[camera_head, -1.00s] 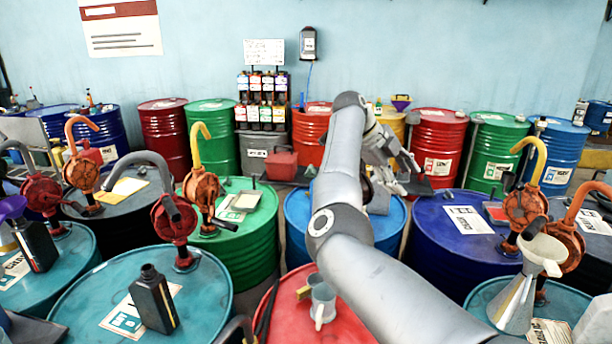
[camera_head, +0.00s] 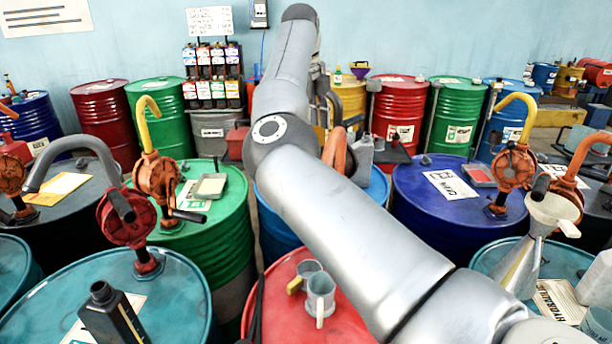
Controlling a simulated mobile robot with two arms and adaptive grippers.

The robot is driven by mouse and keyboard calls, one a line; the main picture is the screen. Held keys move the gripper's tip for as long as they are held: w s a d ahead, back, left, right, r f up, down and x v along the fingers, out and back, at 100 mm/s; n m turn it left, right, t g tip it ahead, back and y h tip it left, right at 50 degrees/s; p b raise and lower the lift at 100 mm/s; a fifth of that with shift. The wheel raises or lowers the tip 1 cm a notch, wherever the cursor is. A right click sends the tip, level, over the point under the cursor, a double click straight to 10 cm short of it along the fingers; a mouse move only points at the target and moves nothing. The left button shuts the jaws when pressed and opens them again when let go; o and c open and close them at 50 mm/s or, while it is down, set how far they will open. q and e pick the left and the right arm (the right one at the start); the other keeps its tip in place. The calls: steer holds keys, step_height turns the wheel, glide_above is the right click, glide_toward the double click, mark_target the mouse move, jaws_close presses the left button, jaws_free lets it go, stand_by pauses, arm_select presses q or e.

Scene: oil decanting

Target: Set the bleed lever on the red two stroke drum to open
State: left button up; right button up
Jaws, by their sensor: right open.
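Several red drums show, and I cannot read which one is the two stroke drum. One red drum (camera_head: 285,290) stands in front at the bottom middle, partly behind my right arm. Another red drum (camera_head: 400,104) with a white label stands in the back row right of the middle, and a dark red drum (camera_head: 105,122) stands at the back left. I cannot make out a bleed lever on any of them. My right gripper (camera_head: 320,88) is open and mostly hidden behind my right arm, above the middle blue drum. My left gripper is out of view.
Pumps with curved spouts, such as the yellow one (camera_head: 150,125), rise from nearby drums. A rack of bottles (camera_head: 212,75) stands at the back wall.

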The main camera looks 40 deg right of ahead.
steer(key=f, duration=0.4)
steer(key=w+d+f+p, duration=0.1)
steer(key=f, duration=0.2)
steer(key=f+p, duration=0.1)
steer(key=f, duration=0.3)
steer(key=shift+w+d+f, duration=0.2)
steer(key=shift+d+f, duration=0.1)
steer(key=shift+d, duration=0.1)
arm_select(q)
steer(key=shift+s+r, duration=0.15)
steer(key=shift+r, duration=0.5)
arm_select(e)
steer(key=shift+s+d+f, duration=0.1)
steer(key=shift+f, duration=0.5)
jaws_close()
